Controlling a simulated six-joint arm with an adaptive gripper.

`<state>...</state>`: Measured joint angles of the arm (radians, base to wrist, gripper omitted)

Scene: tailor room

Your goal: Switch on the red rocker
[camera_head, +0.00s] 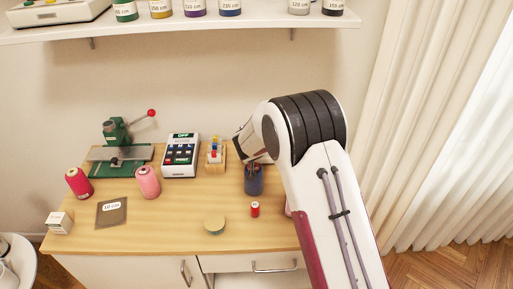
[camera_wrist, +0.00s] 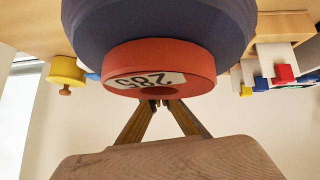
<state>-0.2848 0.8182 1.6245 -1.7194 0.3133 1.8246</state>
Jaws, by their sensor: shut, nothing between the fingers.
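A white control box (camera_head: 180,170) with a green display reading OFF and several dark keys stands on the wooden table in the head view. Small red marks show among its keys, but I cannot make out the red rocker for certain. My gripper (camera_wrist: 158,103) shows in the wrist view with its two fingers meeting at the tips, shut and empty. In the head view the gripper is not clearly visible; my arm bends over the table right of the box.
A green press (camera_head: 120,155) with a red knob stands left. Pink spools (camera_head: 148,183) stand in front. A large blue round thing (camera_wrist: 160,22) looms close in the wrist view.

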